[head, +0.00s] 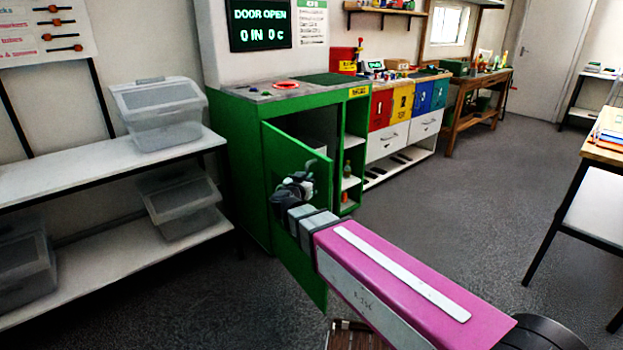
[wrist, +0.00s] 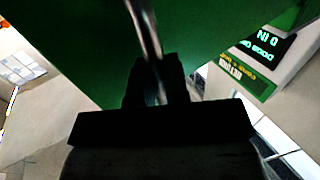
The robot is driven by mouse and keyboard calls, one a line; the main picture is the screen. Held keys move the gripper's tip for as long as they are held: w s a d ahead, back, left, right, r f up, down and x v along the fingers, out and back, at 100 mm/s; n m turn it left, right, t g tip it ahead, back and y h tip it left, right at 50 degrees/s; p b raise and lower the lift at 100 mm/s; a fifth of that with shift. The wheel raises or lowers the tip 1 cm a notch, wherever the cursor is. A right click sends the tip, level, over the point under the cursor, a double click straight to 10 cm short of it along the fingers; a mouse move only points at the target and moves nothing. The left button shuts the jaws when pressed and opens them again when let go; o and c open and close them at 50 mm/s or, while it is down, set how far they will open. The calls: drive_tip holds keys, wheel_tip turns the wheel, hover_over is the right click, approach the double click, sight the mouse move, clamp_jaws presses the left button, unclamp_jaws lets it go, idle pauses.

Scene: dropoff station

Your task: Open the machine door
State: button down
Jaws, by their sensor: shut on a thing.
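The green machine (head: 237,165) stands against the wall. Its green door (head: 283,158) is swung partly open, and a dark opening (head: 310,127) shows behind it. A sign (head: 260,24) above the machine reads "DOOR OPEN 0 IN 0 c". My gripper (head: 300,180) is at the outer face of the door. In the wrist view my gripper (wrist: 157,85) has its dark fingers shut on a metal bar, the door handle (wrist: 144,25). The green door (wrist: 85,40) fills much of that view. The fingers partly hide the handle.
A white shelf (head: 100,190) with clear plastic bins (head: 158,103) stands to the left. Coloured cabinets (head: 395,105) stand right of the machine. A table (head: 606,150) is at the right edge. The grey floor (head: 440,190) in the middle is clear.

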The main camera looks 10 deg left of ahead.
drive_tip(key=shift+w+a+r, duration=0.1)
drive_tip(key=shift+a, duration=0.1)
drive_tip(key=c, duration=1.1)
unclamp_jaws()
drive_tip(key=shift+c, duration=0.2)
drive_tip(key=shift+s, duration=0.3)
drive_tip(key=v, duration=1)
drive_tip(key=shift+s, duration=0.15)
